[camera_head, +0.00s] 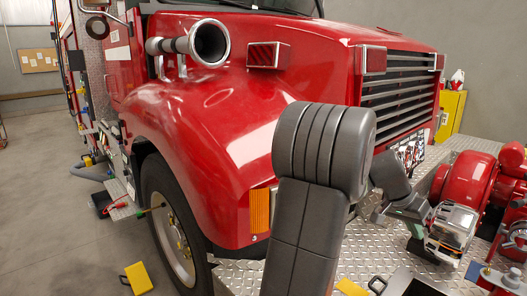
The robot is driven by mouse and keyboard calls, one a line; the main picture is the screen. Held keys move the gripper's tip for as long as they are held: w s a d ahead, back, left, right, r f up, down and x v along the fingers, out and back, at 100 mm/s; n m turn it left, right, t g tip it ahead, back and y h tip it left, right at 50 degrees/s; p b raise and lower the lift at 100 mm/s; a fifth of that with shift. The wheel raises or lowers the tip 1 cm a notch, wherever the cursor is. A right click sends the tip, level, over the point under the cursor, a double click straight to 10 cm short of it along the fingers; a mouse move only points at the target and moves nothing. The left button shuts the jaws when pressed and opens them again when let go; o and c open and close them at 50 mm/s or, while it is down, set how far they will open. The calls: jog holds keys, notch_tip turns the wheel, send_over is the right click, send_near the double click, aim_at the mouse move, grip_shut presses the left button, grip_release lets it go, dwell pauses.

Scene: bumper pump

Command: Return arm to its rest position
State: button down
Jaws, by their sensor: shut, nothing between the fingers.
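My arm stands up in the middle of the camera view, with a thick dark grey link and a rounded joint in front of the truck's fender. A further grey part of my arm shows to the right of that joint, low over the bumper and close to the red pump (471,184). I cannot make out my gripper's fingers; the joint and the clutter by the pump leave them unseen.
A red fire truck (190,110) fills the left and middle. Its diamond-plate bumper (240,277) carries the pump at right. A yellow cabinet (451,115) stands behind. The floor at far left is mostly clear.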

jog(key=shift+g+h, duration=0.6)
jog(key=shift+w+a, duration=0.85)
jog(key=shift+w, duration=0.2)
jog(key=shift+w+a, duration=0.8)
jog(key=shift+w, duration=0.2)
jog(key=shift+a, duration=0.1)
